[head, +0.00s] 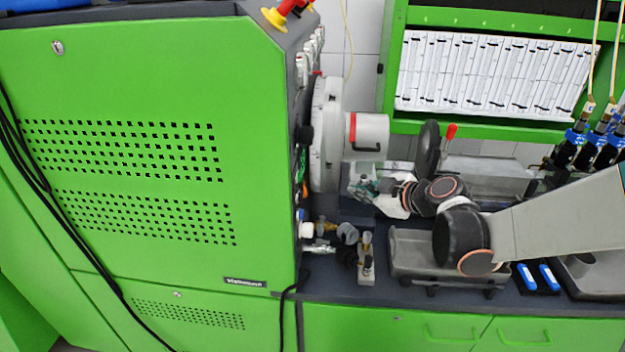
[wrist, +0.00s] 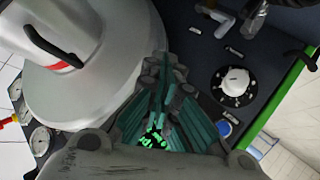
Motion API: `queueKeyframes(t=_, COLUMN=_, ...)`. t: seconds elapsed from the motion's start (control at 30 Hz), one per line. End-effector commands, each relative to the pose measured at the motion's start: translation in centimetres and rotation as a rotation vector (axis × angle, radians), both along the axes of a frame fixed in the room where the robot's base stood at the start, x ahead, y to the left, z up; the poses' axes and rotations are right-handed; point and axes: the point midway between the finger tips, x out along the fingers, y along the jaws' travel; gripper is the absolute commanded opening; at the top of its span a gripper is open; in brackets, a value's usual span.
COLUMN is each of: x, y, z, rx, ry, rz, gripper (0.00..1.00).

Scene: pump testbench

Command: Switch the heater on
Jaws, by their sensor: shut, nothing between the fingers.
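In the wrist view, a dark control panel (wrist: 205,60) carries a round white knob (wrist: 235,82) with a dial ring, to the right of my fingers. Small light-coloured fittings sit on the panel around it; I cannot tell which is the heater's switch. My gripper (wrist: 166,68) is shut and empty, its tips pointing toward the panel, left of the knob and apart from it. In the head view my gripper (head: 362,182) is in front of the green cabinet's right side, where the panel is seen nearly edge-on and its controls are largely hidden.
A large white round housing (wrist: 90,60) is close on the left of my fingers; it also shows in the head view (head: 328,135). Hose fittings (head: 350,240) stand below my gripper. A grey tray (head: 410,255) is on the bench. The green cabinet (head: 150,90) fills the left.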

Motion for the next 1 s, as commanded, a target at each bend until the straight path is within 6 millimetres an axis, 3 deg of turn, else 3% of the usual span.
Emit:
queueKeyframes(t=0.17, x=1.1, y=0.3, z=-0.8, rx=-0.010, ry=-0.050, rz=0.029, gripper=0.00)
queueKeyframes(t=0.63, x=1.1, y=0.8, z=-0.9, rx=-0.013, ry=-0.053, rz=0.033, gripper=0.00)
queueKeyframes(t=1.0, x=1.2, y=5.1, z=-1.8, rx=-0.013, ry=-0.052, rz=0.034, gripper=0.00)
